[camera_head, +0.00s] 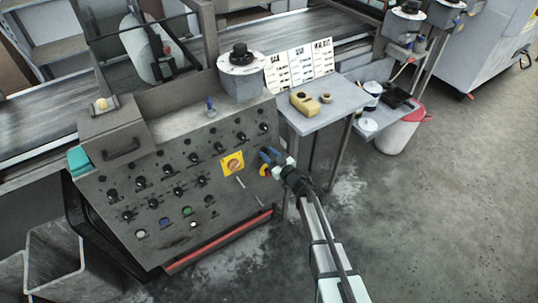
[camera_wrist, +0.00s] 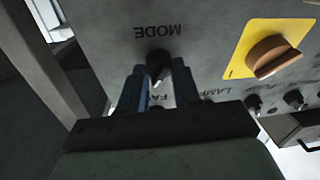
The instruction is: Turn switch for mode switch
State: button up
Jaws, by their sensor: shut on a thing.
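The mode switch (camera_wrist: 158,62) is a small black knob with a white pointer. It sits below the upside-down word MODE in the wrist view. My gripper (camera_wrist: 155,70) has its two blue fingers on either side of the knob, shut on it. In the head view my gripper (camera_head: 268,156) reaches the right edge of the grey control panel (camera_head: 160,223), and I cannot make out the mode switch behind it. The pointer tilts slightly in the wrist view; its exact setting is hard to tell.
A yellow plate with an orange rotary knob (camera_wrist: 272,52) is close to my gripper; it also shows in the head view (camera_head: 233,163). Several other black knobs (camera_head: 219,148) cover the panel. A small side table (camera_head: 325,117) stands to the right, with open floor in front.

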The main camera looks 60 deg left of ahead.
jog(key=c, duration=0.4)
jog(key=shift+n, duration=0.4)
jog(key=n+g+h, duration=0.1)
jog(key=n, duration=0.5)
jog(key=shift+r, duration=0.1)
jog(key=n+h, duration=0.1)
jog(key=n, duration=0.5)
jog(key=shift+g, duration=0.4)
jog(key=shift+a, duration=0.1)
jog(key=o, duration=1.1)
jog(key=shift+c, duration=0.2)
